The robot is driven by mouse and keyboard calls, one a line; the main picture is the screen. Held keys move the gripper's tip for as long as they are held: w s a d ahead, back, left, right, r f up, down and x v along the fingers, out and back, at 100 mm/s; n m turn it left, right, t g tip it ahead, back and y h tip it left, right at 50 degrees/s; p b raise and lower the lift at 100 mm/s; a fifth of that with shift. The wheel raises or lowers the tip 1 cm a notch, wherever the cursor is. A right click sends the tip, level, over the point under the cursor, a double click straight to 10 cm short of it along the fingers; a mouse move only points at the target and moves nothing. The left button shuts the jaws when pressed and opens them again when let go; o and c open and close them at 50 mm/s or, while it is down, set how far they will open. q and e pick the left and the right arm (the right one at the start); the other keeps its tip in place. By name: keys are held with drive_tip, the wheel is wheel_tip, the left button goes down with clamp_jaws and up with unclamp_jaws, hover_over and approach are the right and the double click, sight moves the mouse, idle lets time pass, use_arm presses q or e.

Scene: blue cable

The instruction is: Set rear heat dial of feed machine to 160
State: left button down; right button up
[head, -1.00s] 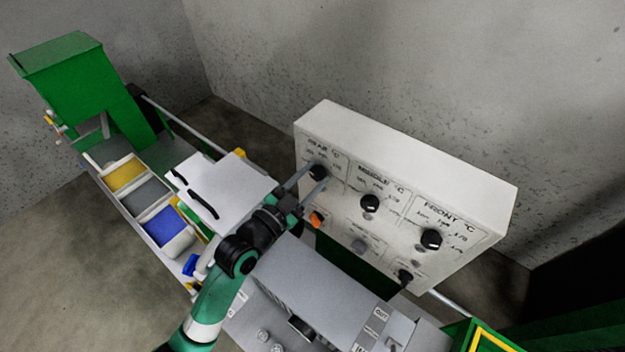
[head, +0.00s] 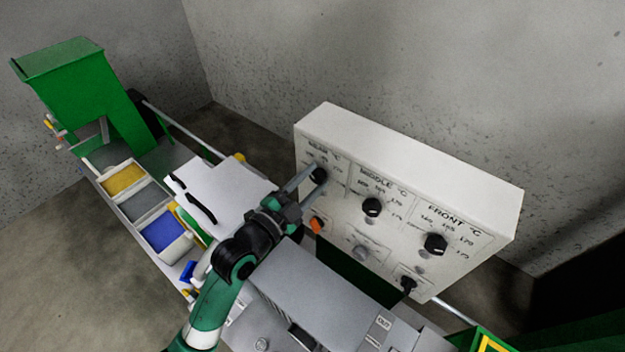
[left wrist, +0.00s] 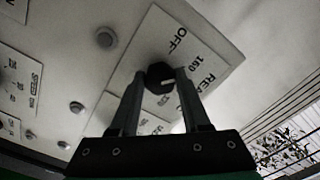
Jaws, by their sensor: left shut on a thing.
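The rear heat dial (head: 319,175) is a black round knob at the left end of the white control panel (head: 480,190). In the left wrist view the dial (left wrist: 160,76) has a white pointer mark on its right side. The printed OFF and 160 are above and to the right of it there. My left gripper (head: 312,178) is shut on the dial, one finger on each side, as the left wrist view also shows (left wrist: 158,82). The fingers partly hide the dial in the head view. My right gripper is not in view.
The middle dial (head: 372,207) and front dial (head: 435,243) are to the right on the panel. An orange knob (head: 317,226) is just below my left fingers. Bins with yellow, grey and blue contents (head: 160,232) and a green hopper (head: 75,80) stand at the left.

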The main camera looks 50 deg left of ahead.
use_arm(q)
drive_tip(key=shift+c, duration=1.8)
unclamp_jaws()
drive_tip(key=shift+s, duration=0.1)
drive_tip(key=s+d+b, duration=0.1)
drive_tip(key=s, duration=1)
drive_tip(key=shift+s+d+b, duration=0.15)
drive_tip(key=shift+d+b, duration=0.2)
